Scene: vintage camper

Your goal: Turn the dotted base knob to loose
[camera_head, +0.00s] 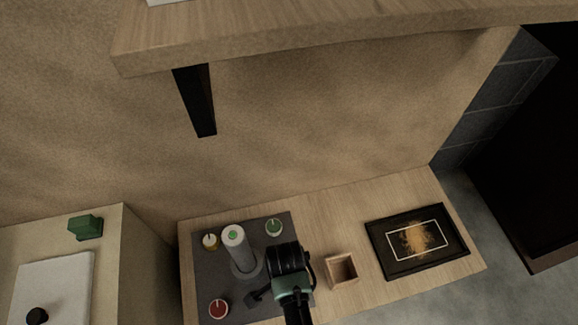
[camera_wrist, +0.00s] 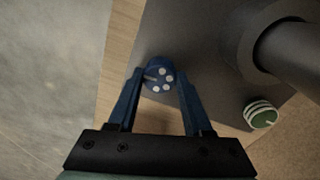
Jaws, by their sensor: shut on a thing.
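The dotted base knob (camera_wrist: 160,74) is blue with several white dots on its top, in the middle of the wrist view. It sits near an edge of the dark grey base plate (camera_wrist: 190,35), which also shows in the head view (camera_head: 205,270). My gripper (camera_wrist: 159,80) is shut on the knob, with one blue finger on each side. A pale mark shows on the knob's left side; I cannot tell which setting it stands at. In the head view my arm and wrist hide the knob and the fingertips.
A grey post (camera_head: 237,250) stands on the plate. A small wooden box (camera_head: 341,270) and a dark framed tray (camera_head: 417,241) lie to the right.

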